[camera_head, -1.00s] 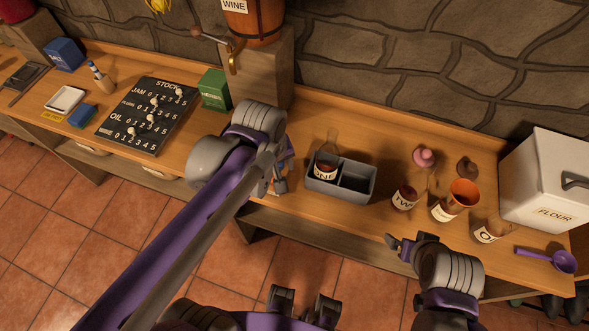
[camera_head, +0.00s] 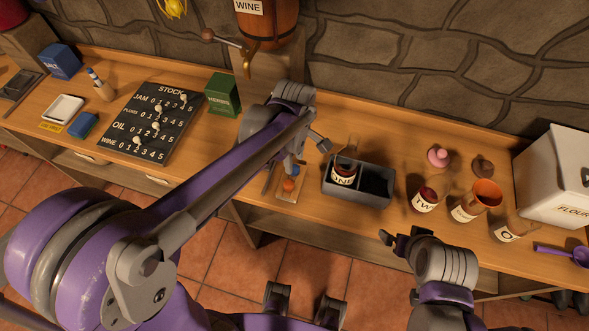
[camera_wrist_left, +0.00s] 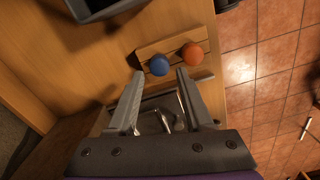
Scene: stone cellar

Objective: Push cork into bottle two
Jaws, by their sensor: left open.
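Bottle two (camera_head: 424,201), a glass bottle with dark red contents and a label reading "TW", stands on the counter right of the grey crate. A blue round-topped stopper (camera_wrist_left: 159,65) and an orange one (camera_wrist_left: 193,56) sit on a small wooden board; which is the cork for bottle two I cannot tell. The orange one also shows in the head view (camera_head: 289,184). My left gripper (camera_wrist_left: 160,73) is open, its fingertips on either side of the near edge of the blue stopper, holding nothing. My right gripper (camera_head: 397,240) hangs at the counter's front edge; its jaw gap is unclear.
A grey divided crate (camera_head: 374,200) holds a labelled bottle (camera_head: 344,172). A bottle with an orange funnel (camera_head: 487,193), another bottle (camera_head: 508,231) and a flour bin (camera_head: 556,190) stand to the right. The wine barrel's stand is behind my left arm.

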